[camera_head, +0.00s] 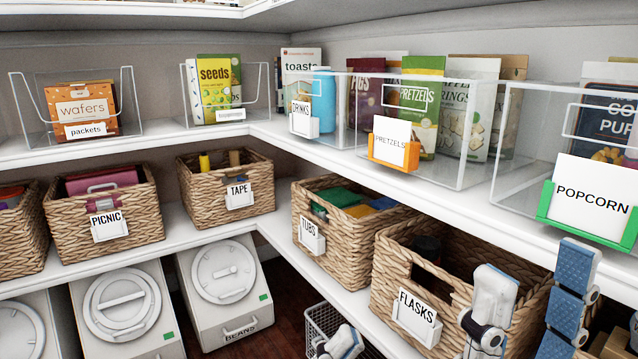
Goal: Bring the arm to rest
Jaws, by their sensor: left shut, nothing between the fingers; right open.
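My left gripper (342,343) shows only as a small white and blue tip at the bottom edge, in front of the wire basket. It is shut and empty; the rest of it is out of frame. My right gripper (533,280) is at the lower right, fingers pointing up, open with a clear gap. One finger shows white, the other shows blue pads. It is seen in front of the FLASKS basket (388,290) and below the popcorn label. Nothing is between its fingers. I cannot tell whether it touches the basket.
Below are woven baskets, including TUBS (345,240) and TAPE (215,212). White lidded containers (225,330) and a wire basket (318,322) stand lower down.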

